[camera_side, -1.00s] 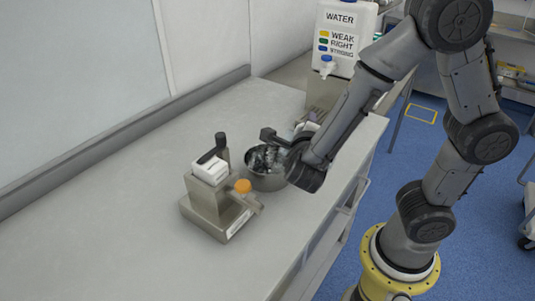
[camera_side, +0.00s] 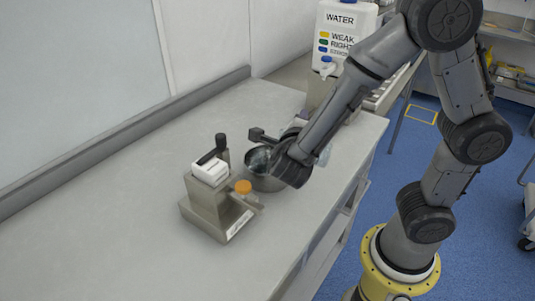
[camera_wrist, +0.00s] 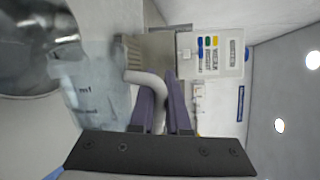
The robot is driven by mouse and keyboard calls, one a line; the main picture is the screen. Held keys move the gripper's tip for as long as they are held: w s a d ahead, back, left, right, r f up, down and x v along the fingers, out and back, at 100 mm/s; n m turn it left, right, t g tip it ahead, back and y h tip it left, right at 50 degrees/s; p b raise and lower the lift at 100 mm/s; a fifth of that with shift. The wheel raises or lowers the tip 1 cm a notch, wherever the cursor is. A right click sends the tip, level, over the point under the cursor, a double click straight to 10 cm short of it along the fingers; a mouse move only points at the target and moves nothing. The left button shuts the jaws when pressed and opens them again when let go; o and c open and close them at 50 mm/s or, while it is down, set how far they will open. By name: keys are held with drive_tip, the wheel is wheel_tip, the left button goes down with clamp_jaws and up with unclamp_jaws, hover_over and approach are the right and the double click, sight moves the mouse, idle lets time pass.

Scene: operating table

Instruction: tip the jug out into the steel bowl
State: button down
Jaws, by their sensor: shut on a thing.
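My gripper (camera_wrist: 165,108) is shut on the handle of a translucent pale jug (camera_wrist: 95,95) with printed marks. Only a pale bit of the jug (camera_side: 325,155) shows right of my wrist there; my fingertips are hidden. I cannot tell how much is in the jug.
A metal stand (camera_side: 208,208) with a white box and an orange-capped piece is close in front of the bowl. A white water container (camera_side: 342,40) stands behind, also in the wrist view (camera_wrist: 235,55). The grey table (camera_side: 110,225) is clear at left.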

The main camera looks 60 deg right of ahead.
drive_tip(key=shift+w+a+r+n+g+b, duration=0.2)
drive_tip(key=shift+w+r+n, duration=0.15)
drive_tip(key=shift+w+n, duration=0.25)
drive_tip(key=shift+w+a+r+n+g+b, duration=0.1)
drive_tip(key=shift+w+a+r+n+b, duration=0.15)
drive_tip(key=shift+w+n, duration=0.3)
idle(1.9)
